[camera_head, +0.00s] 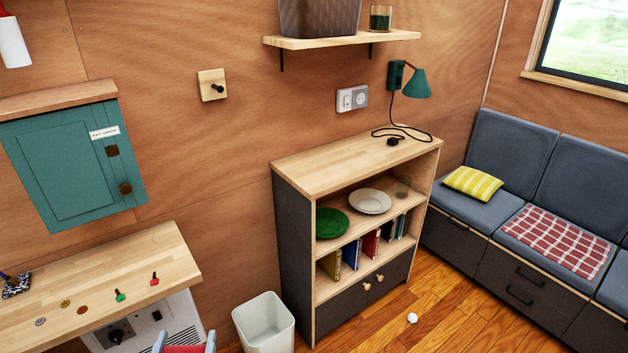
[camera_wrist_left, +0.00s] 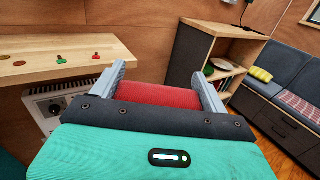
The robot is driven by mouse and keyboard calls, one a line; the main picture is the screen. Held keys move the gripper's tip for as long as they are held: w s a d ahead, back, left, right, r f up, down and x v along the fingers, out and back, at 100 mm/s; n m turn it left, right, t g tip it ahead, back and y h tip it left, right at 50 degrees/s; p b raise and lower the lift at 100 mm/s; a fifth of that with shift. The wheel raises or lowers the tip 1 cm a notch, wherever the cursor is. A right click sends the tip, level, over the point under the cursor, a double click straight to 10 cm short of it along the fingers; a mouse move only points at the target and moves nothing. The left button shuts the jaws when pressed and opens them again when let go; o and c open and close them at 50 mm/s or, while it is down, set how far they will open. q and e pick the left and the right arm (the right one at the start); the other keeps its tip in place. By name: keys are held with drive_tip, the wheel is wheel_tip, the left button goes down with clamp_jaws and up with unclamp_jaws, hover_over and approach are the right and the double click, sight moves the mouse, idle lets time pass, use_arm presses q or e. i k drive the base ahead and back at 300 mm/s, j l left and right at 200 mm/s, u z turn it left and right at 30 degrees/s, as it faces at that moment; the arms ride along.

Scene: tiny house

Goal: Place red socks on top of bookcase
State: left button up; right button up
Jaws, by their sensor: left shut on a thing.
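The red socks (camera_wrist_left: 158,96) show in the left wrist view as a red ribbed bundle between the fingers of my left gripper (camera_wrist_left: 162,84). That gripper is shut on them. In the head view, its fingertips (camera_head: 186,343) just enter at the bottom edge, with a bit of red between them. The bookcase (camera_head: 293,245) stands against the wall, to the right of and beyond the gripper. Its light wood top (camera_head: 335,165) is mostly bare. The bookcase also shows in the left wrist view (camera_wrist_left: 190,62). My right gripper is in neither view.
A black cord and plug (camera_head: 393,141) lie on the bookcase top's right part, below a green wall lamp (camera_head: 414,84). A wall shelf (camera_head: 340,40) hangs above. A desk (camera_head: 100,280) stands at left; a white bin (camera_head: 264,325) stands beside the bookcase. A white ball (camera_head: 412,318) lies on the floor.

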sight(347, 156)
drive_tip(key=i+l, duration=0.5)
drive_tip(key=l, duration=0.2)
drive_tip(key=i+l, duration=0.55)
drive_tip(key=l, duration=0.15)
drive_tip(key=l+z, duration=0.05)
